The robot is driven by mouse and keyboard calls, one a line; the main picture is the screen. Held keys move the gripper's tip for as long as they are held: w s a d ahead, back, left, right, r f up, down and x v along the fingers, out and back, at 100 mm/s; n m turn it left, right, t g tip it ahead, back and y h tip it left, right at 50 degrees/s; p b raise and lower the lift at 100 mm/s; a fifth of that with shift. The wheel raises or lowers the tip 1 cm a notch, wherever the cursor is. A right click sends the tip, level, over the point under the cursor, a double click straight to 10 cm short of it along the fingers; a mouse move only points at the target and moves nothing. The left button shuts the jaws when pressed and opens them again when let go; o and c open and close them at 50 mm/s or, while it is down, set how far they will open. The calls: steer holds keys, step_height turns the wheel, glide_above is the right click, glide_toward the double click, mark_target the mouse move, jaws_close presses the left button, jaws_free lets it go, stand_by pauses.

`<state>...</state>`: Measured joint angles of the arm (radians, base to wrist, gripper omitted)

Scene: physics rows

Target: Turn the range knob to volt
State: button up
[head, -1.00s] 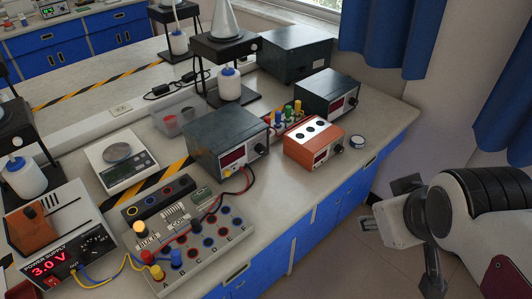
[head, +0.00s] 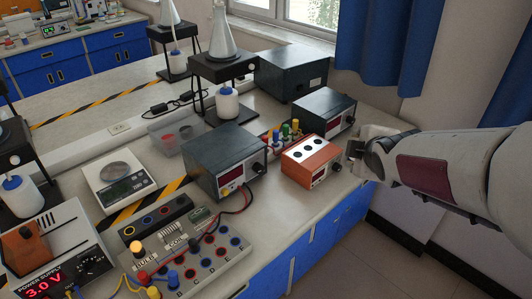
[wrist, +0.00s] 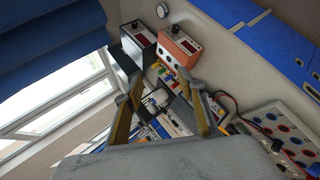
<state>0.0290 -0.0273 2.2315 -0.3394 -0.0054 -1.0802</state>
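An orange meter (head: 311,160) with a white top panel and a small front display stands near the bench's front edge. A dark knob (head: 337,167) sits at the right of its front face. The wrist view also shows the orange meter (wrist: 182,49) and its black knob (wrist: 175,29); the knob's pointer and markings are too small to read. My gripper (head: 356,150) is just right of the meter, apart from the knob. In the wrist view my gripper (wrist: 162,84) has its two fingers spread, with nothing between them held.
Dark metered boxes stand behind (head: 327,112) and left (head: 225,160) of the orange meter, each with a knob. Coloured terminals (head: 286,131) are close behind it. A terminal board (head: 200,250), a scale (head: 118,183) and a power supply (head: 55,245) fill the left.

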steer(key=w+a+f+n+t+y, duration=0.1)
steer(key=w+a+f+n+y, duration=0.2)
steer(key=w+n, duration=0.55)
steer(key=n+y, duration=1)
steer(key=n, duration=0.8)
glide_toward(261, 170)
steer(key=shift+w+a+m+t, duration=0.15)
steer(key=shift+w+m+t, duration=0.1)
steer(key=shift+w+t, duration=0.25)
steer(key=shift+s+a+f+n, duration=0.2)
steer(key=shift+a+f+n, duration=0.1)
steer(key=shift+n, duration=0.1)
steer(key=shift+x, duration=3.85)
